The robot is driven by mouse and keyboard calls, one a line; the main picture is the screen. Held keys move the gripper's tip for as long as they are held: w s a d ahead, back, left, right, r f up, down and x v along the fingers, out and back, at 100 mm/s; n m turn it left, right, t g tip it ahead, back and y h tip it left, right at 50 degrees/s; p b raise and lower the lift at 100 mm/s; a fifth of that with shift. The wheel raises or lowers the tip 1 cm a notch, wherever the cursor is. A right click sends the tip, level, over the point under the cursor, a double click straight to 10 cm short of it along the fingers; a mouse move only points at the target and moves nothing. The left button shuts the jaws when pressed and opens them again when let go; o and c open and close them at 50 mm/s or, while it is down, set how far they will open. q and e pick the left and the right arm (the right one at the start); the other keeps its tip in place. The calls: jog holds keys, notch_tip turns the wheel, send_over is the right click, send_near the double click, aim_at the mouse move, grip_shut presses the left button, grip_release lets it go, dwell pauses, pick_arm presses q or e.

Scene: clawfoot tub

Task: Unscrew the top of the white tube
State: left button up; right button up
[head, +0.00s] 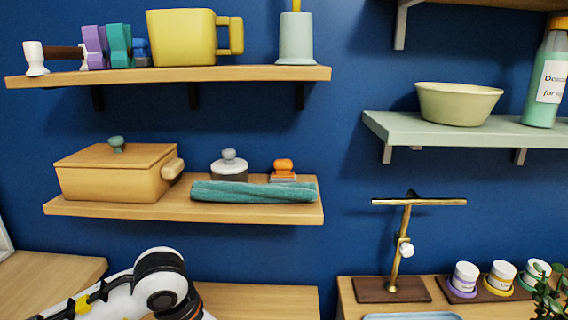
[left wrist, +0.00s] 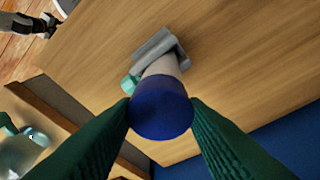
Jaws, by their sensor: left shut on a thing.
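In the left wrist view, a white tube (left wrist: 163,67) points away from the camera, toward a wooden surface. Its round dark-blue top (left wrist: 160,108) faces the camera and hides part of the tube. My left gripper (left wrist: 160,104) has its two green fingers on either side of the blue top and is shut on it. A grey holder (left wrist: 160,44) is around or beside the tube's far end, with a small teal piece (left wrist: 129,84) beside it. The tube and my gripper do not show in the head view, where only part of my left arm shows at the bottom. My right gripper cannot be made out.
The wooden surface (left wrist: 250,50) around the holder is mostly bare. In the head view, wooden shelves hold a lidded box (head: 110,180), a rolled teal towel (head: 250,192) and a yellow mug (head: 185,40). A brass stand (head: 400,240) and several small jars stand at right.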

pick_arm(q)
jog(key=shift+f+n, duration=0.3)
jog(key=shift+n, duration=0.6)
jog(key=shift+o, duration=1.4)
jog(key=shift+r+n+y, duration=0.15)
jog(key=shift+n+y, duration=0.15)
jog(key=shift+c, duration=1.4)
jog(key=shift+w+p+v, duration=0.2)
jog(key=shift+p+v, duration=0.25)
jog(key=shift+v, duration=0.6)
jog(key=shift+d+r+p, duration=0.1)
jog(key=shift+r+p, duration=1.2)
jog(key=shift+r, duration=1.3)
jog(key=shift+w+f, duration=0.1)
